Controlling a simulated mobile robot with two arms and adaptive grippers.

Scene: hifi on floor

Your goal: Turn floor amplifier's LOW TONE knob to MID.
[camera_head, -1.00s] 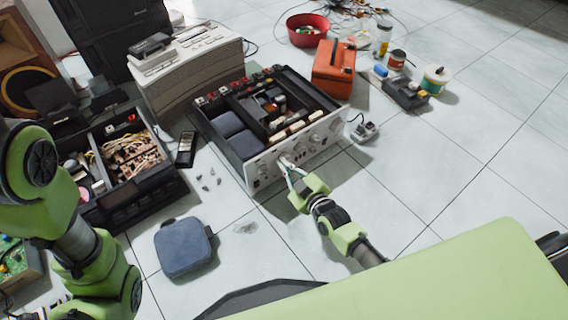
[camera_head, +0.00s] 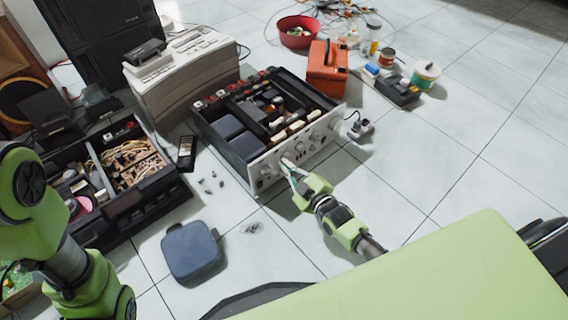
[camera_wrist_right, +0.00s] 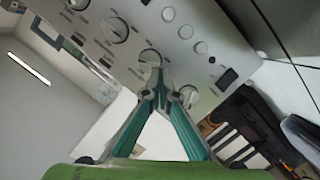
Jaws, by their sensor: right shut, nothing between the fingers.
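The amplifier (camera_head: 322,136) sits on the tiled floor with its top open and its silver front panel facing my right arm. In the right wrist view its panel (camera_wrist_right: 215,40) shows a row of large round knobs and a row of smaller ones. My right gripper (camera_head: 289,165) is shut and empty at the panel's left half. In the right wrist view the shut fingertips (camera_wrist_right: 158,78) overlap the lower edge of a large knob (camera_wrist_right: 150,57); I cannot tell whether they touch it. The knob labels are too small to read. My left gripper is outside the views.
An open chassis with wiring (camera_head: 130,160) and a blue-grey pouch (camera_head: 191,252) lie left of the amplifier. A beige device (camera_head: 190,75) stands behind it. An orange toolbox (camera_head: 327,68) and red bowl (camera_head: 296,32) are farther back.

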